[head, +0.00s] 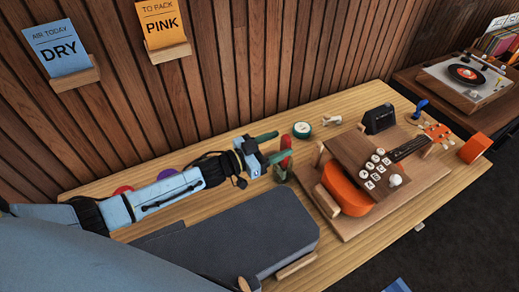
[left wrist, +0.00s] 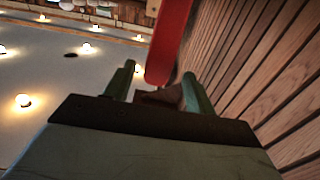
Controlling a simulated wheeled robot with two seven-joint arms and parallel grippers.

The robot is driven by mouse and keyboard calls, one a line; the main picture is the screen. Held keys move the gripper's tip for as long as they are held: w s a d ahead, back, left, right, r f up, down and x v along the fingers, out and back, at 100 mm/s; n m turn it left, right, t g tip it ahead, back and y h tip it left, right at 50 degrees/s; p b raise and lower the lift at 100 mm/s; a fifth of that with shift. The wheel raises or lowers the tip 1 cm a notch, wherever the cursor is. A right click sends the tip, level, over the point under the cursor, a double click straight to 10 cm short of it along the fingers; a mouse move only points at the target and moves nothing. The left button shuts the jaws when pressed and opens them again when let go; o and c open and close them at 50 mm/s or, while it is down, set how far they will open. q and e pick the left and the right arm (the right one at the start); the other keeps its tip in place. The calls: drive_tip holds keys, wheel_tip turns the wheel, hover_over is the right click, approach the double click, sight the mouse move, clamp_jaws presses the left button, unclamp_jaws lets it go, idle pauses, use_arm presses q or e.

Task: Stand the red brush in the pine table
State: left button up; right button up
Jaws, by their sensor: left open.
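The red brush (head: 286,146) stands roughly upright on the pine table (head: 345,104), just beyond my left gripper's fingers. My left gripper (head: 272,147) is open, with green fingers pointing at the brush. In the left wrist view, the red brush (left wrist: 168,42) rises tilted between and past the spread fingers (left wrist: 160,88). A brown part sits low between them; I cannot tell whether a finger touches the brush. A small green piece (head: 283,173) is at the brush's lower end, partly hidden. My right gripper is not in view.
An orange ukulele (head: 345,191) lies in a wooden cradle to the right, with white knobs on a block over it. A dark grey case (head: 235,243) lies in front. A green-rimmed round tin (head: 301,130) and a black stand (head: 379,119) sit behind. Card holders are on the slatted wall.

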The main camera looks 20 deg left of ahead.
use_arm(q)
drive_tip(key=v, duration=1.2)
drive_tip(key=shift+s+a, duration=0.25)
idle(0.3)
